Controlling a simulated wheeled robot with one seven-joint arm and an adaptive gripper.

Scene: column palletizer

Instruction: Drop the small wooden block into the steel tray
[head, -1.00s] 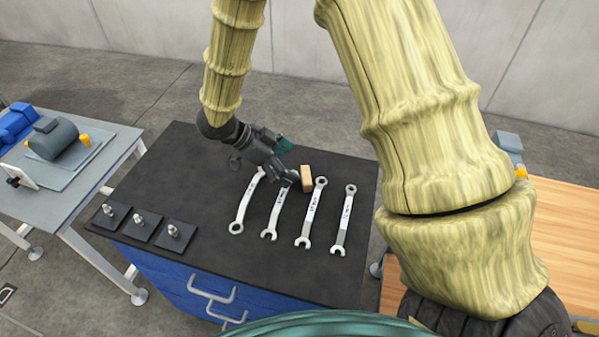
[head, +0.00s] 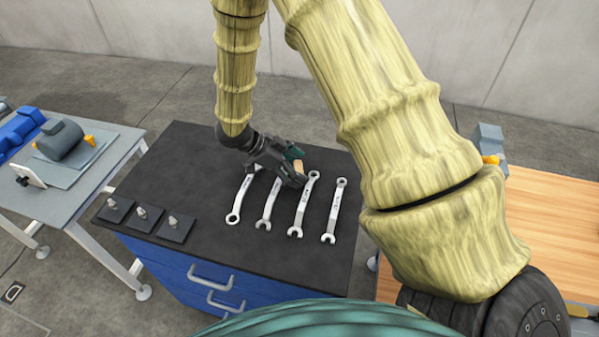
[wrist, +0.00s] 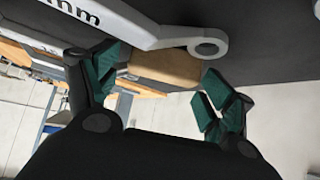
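The small wooden block (head: 298,168) is on the dark top of the blue cabinet, by the ring ends of the wrenches. My gripper (head: 296,166) is low over it, with its fingers on either side. In the wrist view, the block (wrist: 165,68) lies between the two teal fingertips of my gripper (wrist: 163,76). The fingers look spread around it, close to its ends; firm contact is not clear. The fingers partly hide the block in the head view. I cannot make out a steel tray in either view.
Several wrenches (head: 302,208) lie in a row on the cabinet top (head: 185,190). Several dark plates with metal studs (head: 143,218) sit at its front left. A grey table (head: 95,185) stands left, a wooden table (head: 548,225) right.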

